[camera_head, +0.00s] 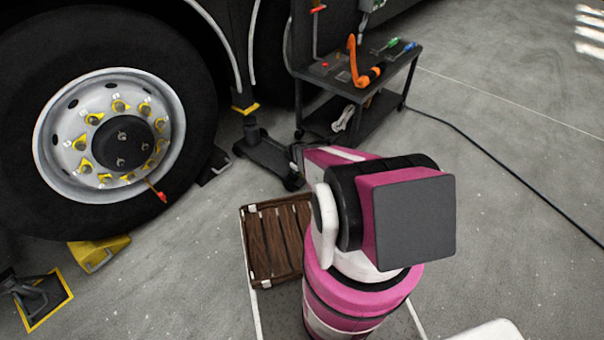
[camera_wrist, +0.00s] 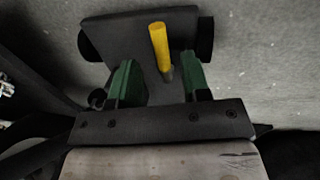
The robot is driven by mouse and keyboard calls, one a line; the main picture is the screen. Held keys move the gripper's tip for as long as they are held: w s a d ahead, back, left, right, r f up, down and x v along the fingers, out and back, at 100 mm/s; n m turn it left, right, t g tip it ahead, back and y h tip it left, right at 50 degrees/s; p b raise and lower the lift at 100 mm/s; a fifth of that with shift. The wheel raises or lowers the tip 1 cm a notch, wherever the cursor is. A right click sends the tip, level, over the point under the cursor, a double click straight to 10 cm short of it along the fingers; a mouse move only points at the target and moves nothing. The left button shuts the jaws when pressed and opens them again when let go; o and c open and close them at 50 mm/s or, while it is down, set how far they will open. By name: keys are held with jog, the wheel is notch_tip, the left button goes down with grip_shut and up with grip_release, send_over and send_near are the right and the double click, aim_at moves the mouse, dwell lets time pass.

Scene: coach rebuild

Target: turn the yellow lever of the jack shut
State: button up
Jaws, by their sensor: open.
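The yellow lever (camera_wrist: 159,45) shows in the wrist view as a short yellow rod on a dark stub, standing over the jack's dark body (camera_wrist: 110,34). My gripper (camera_wrist: 159,72) is open, with one green finger on each side of the lever's lower end. I cannot tell whether either finger touches it. In the head view the jack (camera_head: 265,155) is a low black floor jack beside the coach, with a yellow-edged saddle on a post. My arm reaches its near end and hides the lever and most of my gripper there.
The coach's large wheel (camera_head: 70,120) stands to the left, with a yellow chock (camera_head: 98,252) below it. A black tool cart (camera_head: 372,110) stands behind the jack. A wooden slatted crate (camera_head: 278,240) lies in front. A cable crosses the open floor at right.

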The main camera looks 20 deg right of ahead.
notch_tip(320, 180, up, 8)
jog(key=s+a, duration=0.1)
jog(key=shift+f, duration=0.2)
jog(key=shift+a, duration=0.1)
jog(key=s+a+r+m, duration=0.2)
jog(key=s+r, duration=0.4)
jog(key=r, duration=0.5)
jog(key=s+a+r+m+g+y, duration=0.1)
jog(key=s+a+r+m, duration=0.1)
jog(key=s+r, duration=0.4)
jog(key=s+a+r+m, duration=0.2)
jog(key=s+r, duration=0.4)
jog(key=r, duration=0.9)
jog(key=shift+s+r+m+y, duration=0.35)
jog(key=shift+m+y, duration=0.05)
jog(key=shift+m, duration=0.3)
